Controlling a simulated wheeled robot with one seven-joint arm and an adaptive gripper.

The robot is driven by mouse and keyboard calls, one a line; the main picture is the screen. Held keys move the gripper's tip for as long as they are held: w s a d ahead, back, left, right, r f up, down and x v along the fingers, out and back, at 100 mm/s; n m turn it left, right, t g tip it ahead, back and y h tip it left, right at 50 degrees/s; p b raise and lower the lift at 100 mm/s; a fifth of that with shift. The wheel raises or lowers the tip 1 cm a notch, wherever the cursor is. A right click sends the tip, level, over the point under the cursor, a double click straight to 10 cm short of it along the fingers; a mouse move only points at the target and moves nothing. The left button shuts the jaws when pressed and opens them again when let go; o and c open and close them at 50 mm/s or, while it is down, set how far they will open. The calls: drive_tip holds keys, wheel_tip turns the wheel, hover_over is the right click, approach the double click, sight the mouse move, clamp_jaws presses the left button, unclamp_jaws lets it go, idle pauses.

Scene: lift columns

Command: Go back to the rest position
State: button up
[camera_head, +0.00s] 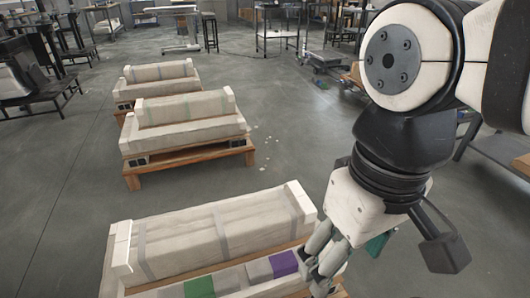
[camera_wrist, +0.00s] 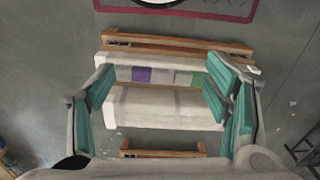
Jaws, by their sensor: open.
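My gripper (camera_head: 325,268) hangs at the lower right of the head view, at the right end of the nearest wrapped column (camera_head: 215,238). In the wrist view my gripper (camera_wrist: 158,78) has its teal-padded fingers spread wide, with nothing held between them. The gap between gripper and column is hard to judge. The column is long and pale with grey bands, and lies on a wooden pallet (camera_wrist: 180,45). A lower pale piece along its side carries a purple patch (camera_head: 285,264) and a green patch (camera_head: 199,287); the wrist view shows them too.
Two more pallets with pale wrapped columns stand behind, one at mid-distance (camera_head: 185,108) and one farther back (camera_head: 160,70). A workbench (camera_head: 500,150) stands at the right, partly behind my arm. Grey floor (camera_head: 285,100) is open right of the pallets. Tables and stools line the back.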

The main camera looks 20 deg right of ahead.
drive_tip(key=shift+s+d+m, duration=0.15)
drive_tip(key=shift+s+m, duration=0.1)
drive_tip(key=shift+s, duration=0.3)
drive_tip(key=shift+s+d+m, duration=0.15)
drive_tip(key=shift+s+m, duration=0.1)
drive_tip(key=shift+s, duration=0.25)
wheel_tip(320, 180, up, 30)
drive_tip(key=t+p, duration=0.4)
drive_tip(key=p, duration=2.4)
drive_tip(key=shift+d+p, duration=0.3)
drive_tip(key=shift+w+r, duration=0.1)
